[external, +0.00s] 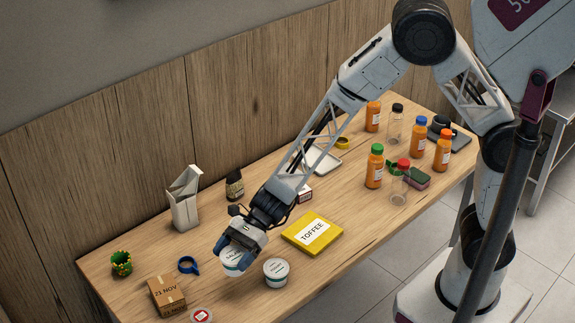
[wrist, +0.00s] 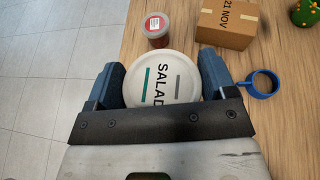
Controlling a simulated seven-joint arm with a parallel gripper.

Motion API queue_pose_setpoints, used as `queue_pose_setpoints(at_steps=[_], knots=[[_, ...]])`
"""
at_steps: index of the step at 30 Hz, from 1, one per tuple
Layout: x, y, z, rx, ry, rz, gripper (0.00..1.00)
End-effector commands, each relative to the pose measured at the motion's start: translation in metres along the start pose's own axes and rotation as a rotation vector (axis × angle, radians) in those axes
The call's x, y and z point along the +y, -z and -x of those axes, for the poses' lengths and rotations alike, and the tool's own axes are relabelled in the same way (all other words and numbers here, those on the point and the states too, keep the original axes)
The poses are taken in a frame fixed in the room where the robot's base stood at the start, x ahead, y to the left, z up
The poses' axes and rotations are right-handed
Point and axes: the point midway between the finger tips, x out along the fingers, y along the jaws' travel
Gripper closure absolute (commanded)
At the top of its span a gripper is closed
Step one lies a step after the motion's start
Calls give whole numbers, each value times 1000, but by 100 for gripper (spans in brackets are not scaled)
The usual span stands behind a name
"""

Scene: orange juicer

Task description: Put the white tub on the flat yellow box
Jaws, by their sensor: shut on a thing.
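My gripper (external: 236,253) is shut on a white tub (external: 232,264) near the table's front edge. In the wrist view the tub's lid (wrist: 165,75) reads SALAD and sits between the two blue fingers (wrist: 162,80); its lower part is hidden by my gripper. I cannot tell whether its base touches the table. A second white tub (external: 276,272) stands just right of my gripper, apart from it. The flat yellow box (external: 325,244), labelled TOFFEE, lies on the table to the right and farther back, with nothing on its top.
A white carton (external: 184,208) and a dark jar (external: 235,186) stand behind. Several orange bottles (external: 374,167) stand at the right.

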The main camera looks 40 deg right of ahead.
Motion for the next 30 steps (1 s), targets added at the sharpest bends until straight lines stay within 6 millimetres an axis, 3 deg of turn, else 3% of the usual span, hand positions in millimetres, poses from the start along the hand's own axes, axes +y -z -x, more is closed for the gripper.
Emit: queue_pose_setpoints(at_steps=[14,30], knots=[[8,41,76,0,-2,0,50],[43,91,173,-1,-11,4,50]])
